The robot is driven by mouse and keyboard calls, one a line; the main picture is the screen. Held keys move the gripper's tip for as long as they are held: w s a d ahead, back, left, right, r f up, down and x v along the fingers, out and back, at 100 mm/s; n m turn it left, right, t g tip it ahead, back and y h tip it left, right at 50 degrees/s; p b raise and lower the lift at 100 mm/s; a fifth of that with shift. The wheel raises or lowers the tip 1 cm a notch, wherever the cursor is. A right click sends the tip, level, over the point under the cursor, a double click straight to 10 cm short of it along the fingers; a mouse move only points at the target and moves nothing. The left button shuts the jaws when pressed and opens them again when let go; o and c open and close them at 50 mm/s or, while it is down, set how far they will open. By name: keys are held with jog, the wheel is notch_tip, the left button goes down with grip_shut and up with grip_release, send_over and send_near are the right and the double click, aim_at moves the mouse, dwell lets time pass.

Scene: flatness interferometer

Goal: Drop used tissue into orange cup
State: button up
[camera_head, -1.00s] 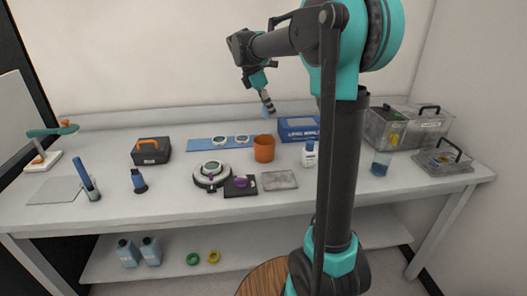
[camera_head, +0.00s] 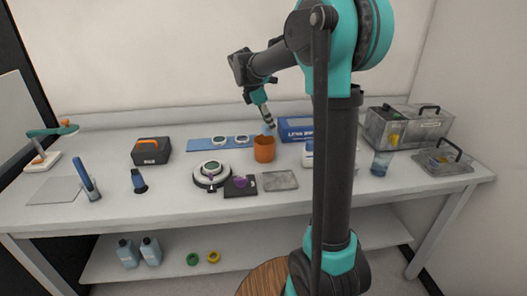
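The orange cup (camera_head: 264,150) stands upright on the bench, near the middle, in front of the blue box. My gripper (camera_head: 268,123) points down just above the cup's rim, at its right side of centre. A small pale blue piece, which looks like the tissue (camera_head: 267,129), shows at the fingertips, right over the cup's opening. The fingers look closed on it, though they are small in this view. Whether the tissue's lower end is inside the rim cannot be told.
A blue box (camera_head: 297,128) stands close behind and right of the cup. A blue mat (camera_head: 205,143) with round discs lies to the left. A round instrument (camera_head: 211,174) and a grey plate (camera_head: 279,180) lie in front. Clear bins (camera_head: 404,128) stand at the right.

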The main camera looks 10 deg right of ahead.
jog(key=shift+o, duration=1.3)
jog(key=shift+r, duration=0.1)
jog(key=v, duration=1.2)
